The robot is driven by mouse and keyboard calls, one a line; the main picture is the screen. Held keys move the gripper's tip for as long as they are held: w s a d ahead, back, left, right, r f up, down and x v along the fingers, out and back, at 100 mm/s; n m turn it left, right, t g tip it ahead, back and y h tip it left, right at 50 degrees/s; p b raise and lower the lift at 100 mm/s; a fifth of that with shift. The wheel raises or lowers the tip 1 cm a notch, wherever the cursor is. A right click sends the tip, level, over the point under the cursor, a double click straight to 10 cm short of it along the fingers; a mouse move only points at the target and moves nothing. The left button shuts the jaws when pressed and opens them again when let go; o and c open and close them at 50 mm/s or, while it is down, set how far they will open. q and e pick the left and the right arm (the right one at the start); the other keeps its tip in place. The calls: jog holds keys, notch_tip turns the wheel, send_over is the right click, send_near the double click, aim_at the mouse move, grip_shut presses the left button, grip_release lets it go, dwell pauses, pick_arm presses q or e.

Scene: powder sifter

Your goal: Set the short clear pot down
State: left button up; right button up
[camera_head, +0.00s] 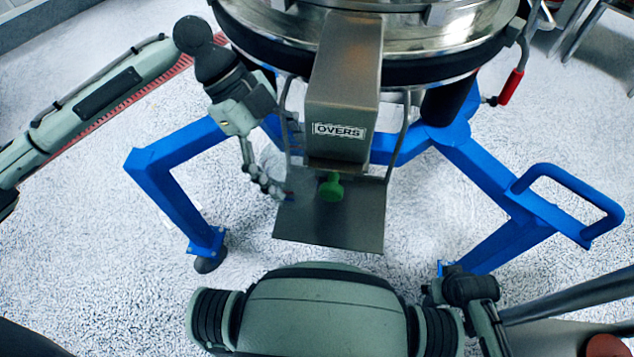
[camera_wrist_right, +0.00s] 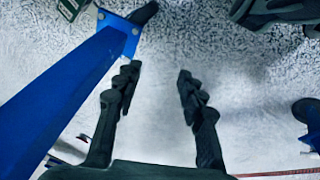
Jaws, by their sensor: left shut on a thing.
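My left gripper (camera_head: 272,178) reaches down beside the steel outlet chute marked OVERS (camera_head: 343,105). It is shut on the short clear pot (camera_head: 273,161), which shows only as a faint, see-through shape at the fingers. The pot is just left of the chute, over or beside the left edge of the square metal plate (camera_head: 328,228) below it. I cannot tell whether it touches the plate. In the right wrist view my right gripper (camera_wrist_right: 157,75) is open and empty, above the pale floor.
A green knob-like piece (camera_head: 331,187) is under the chute's mouth, above the plate. The round steel sifter (camera_head: 440,50) stands on a blue frame (camera_head: 480,180) with splayed legs. A blue leg (camera_wrist_right: 65,85) is close left of my right gripper. The plate's front is bare.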

aim_at(314, 185)
pick_arm(q)
jog(key=d+f, duration=0.1)
jog(key=s+d, duration=0.1)
jog(key=d+f, duration=0.1)
jog(key=d, duration=0.1)
jog(key=shift+s+f, duration=0.35)
jog(key=shift+s, duration=0.05)
jog(key=shift+s+d+f, duration=0.1)
jog(key=shift+d+f, duration=0.15)
jog(key=shift+f, duration=0.05)
jog(key=o, duration=1.2)
jog(key=shift+c, duration=0.2)
jog(key=v, duration=1.2)
